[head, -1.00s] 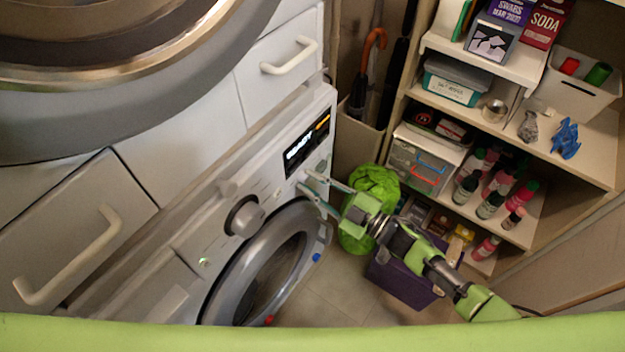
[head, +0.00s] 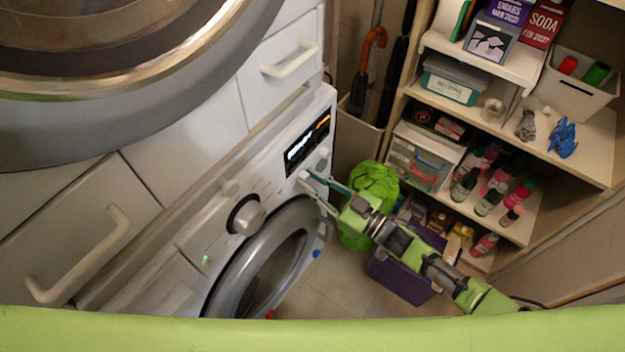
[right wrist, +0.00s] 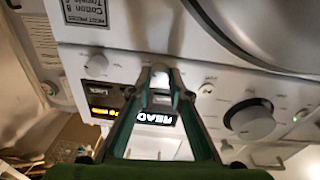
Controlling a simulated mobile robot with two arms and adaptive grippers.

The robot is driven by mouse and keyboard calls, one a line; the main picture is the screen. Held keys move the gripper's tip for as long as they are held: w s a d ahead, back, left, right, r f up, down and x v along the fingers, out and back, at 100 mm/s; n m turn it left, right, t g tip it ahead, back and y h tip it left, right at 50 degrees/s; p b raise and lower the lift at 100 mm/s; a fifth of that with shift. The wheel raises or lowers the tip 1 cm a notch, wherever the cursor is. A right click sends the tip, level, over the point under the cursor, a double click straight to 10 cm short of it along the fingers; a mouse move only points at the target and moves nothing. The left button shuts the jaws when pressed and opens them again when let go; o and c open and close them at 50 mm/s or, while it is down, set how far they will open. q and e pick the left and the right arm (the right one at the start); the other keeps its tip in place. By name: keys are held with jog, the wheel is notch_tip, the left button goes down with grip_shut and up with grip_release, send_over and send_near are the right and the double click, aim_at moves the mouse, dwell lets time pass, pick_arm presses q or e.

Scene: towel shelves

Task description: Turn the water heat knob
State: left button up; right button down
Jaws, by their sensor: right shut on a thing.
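The white washing machine (head: 190,262) has a front panel with a lit display (head: 307,143), a large round dial (head: 246,216) and smaller white knobs. My right gripper (head: 303,180) reaches the panel below the display. In the right wrist view its two fingers (right wrist: 160,88) close around a small white knob (right wrist: 160,78) between the tips. Another small knob (right wrist: 96,65) and the large dial (right wrist: 250,118) stand on either side of it, free of the gripper. I cannot read which label belongs to the held knob. My left gripper is not in view.
The round washer door (head: 225,285) lies below the panel. A green bag (head: 374,182) and a purple bin (head: 398,279) stand close beside my right arm. Shelves (head: 595,150) with bottles and boxes fill the right side. Some floor (head: 335,285) is clear.

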dwell(0.4)
jog(key=c, duration=1.9)
grip_release()
jog(key=v, duration=1.2)
jog(key=shift+f, duration=0.1)
